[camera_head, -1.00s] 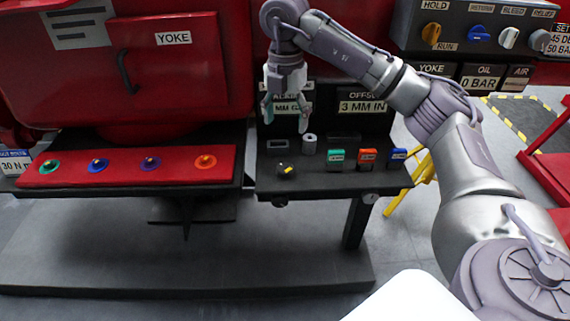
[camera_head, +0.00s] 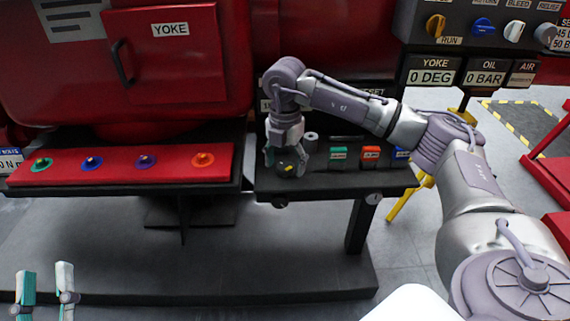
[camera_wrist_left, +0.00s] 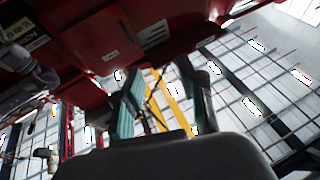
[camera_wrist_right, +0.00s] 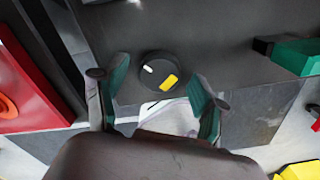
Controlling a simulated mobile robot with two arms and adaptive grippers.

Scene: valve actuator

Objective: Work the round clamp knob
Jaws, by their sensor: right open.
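The round clamp knob (camera_wrist_right: 155,82) is black with a yellow mark and a small white mark on top. It sits on the dark bench and also shows in the head view (camera_head: 288,169). My right gripper (camera_head: 286,163) is low over the knob, pointing down. In the right wrist view its open fingers (camera_wrist_right: 158,88) stand on either side of the knob's near part, with nothing held; I cannot tell whether they touch it. My left gripper (camera_head: 46,274) is at the lower left of the head view, far from the knob. Its fingers (camera_wrist_left: 165,85) are apart and empty.
A grey cylinder (camera_head: 311,143) stands just right of my right gripper. A red panel with several coloured knobs (camera_head: 120,167) lies to the left. My right arm partly covers the sign behind.

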